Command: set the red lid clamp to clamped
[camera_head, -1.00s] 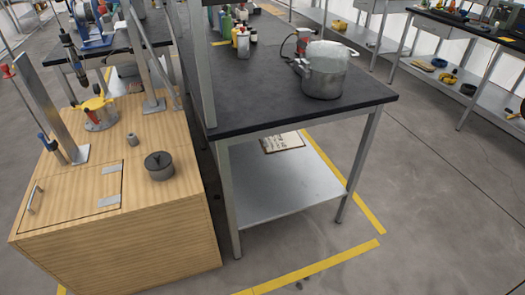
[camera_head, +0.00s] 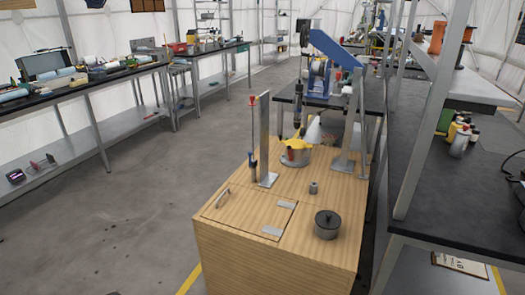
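A grey pot (camera_head: 297,158) with a yellow top (camera_head: 296,145) stands on the wooden cabinet top, near its far edge. A small red part (camera_head: 288,153) shows at its near left side; it may be the red lid clamp, but it is too small to tell whether it is clamped. A tall rod with a red tip (camera_head: 251,98) and a clamp with a dark blue handle (camera_head: 252,160) stand beside a metal upright (camera_head: 264,140) left of the pot. Neither of my grippers is in view.
A black workbench (camera_head: 440,205) with bottles stands close on the right. Open grey floor (camera_head: 120,225) lies to the left, with more benches beyond.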

